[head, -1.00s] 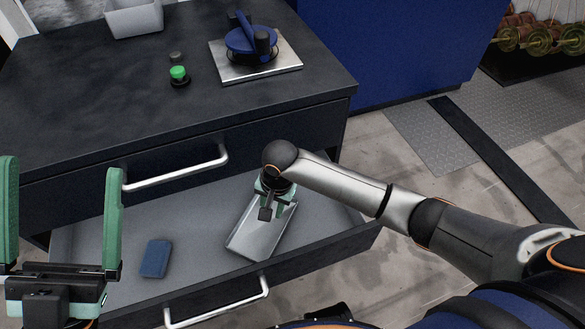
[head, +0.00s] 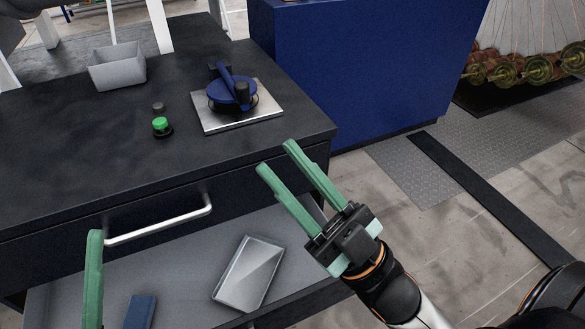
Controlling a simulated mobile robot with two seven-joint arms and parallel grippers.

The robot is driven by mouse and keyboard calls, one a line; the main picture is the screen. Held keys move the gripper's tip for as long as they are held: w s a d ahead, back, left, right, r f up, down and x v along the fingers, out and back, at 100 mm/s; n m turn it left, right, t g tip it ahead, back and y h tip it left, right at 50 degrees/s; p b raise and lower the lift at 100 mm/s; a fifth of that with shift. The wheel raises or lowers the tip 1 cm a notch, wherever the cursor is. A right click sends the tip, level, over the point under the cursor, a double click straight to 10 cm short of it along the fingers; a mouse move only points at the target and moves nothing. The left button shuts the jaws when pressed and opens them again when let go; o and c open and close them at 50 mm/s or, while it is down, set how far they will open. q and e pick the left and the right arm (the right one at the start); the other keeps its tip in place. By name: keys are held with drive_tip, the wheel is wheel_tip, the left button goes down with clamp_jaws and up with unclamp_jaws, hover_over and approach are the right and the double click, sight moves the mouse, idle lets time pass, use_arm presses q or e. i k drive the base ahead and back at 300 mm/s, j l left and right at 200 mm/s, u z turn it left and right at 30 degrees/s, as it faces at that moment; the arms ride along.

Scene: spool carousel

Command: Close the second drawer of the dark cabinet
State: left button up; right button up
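The dark cabinet (head: 60,238) fills the left and middle of the head view. Its top drawer is shut and has a silver bar handle (head: 160,225). The second drawer (head: 190,270) below it is pulled out; its front is mostly cut off at the bottom edge. In it lie a silver box (head: 248,274) and a blue block (head: 140,311). My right gripper (head: 274,156) is open and empty, above the drawer's right end, fingers pointing up and left toward the cabinet. One green finger of my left gripper (head: 93,280) shows at lower left; the rest is out of frame.
On the cabinet top stand a grey bin (head: 118,68), a green button (head: 161,126), a small dark knob (head: 158,106) and a blue carousel (head: 232,92) on a metal plate (head: 210,123). A blue cabinet (head: 370,75) stands behind.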

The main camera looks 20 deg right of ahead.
sight(183, 274)
drive_tip(key=k+j, duration=0.3)
drive_tip(key=j, duration=0.2)
drive_tip(key=j+z, duration=0.2)
drive_tip(key=z, duration=0.15)
drive_tip(key=k+j+z, duration=0.1)
drive_tip(key=z, duration=0.2)
drive_tip(key=j, duration=0.15)
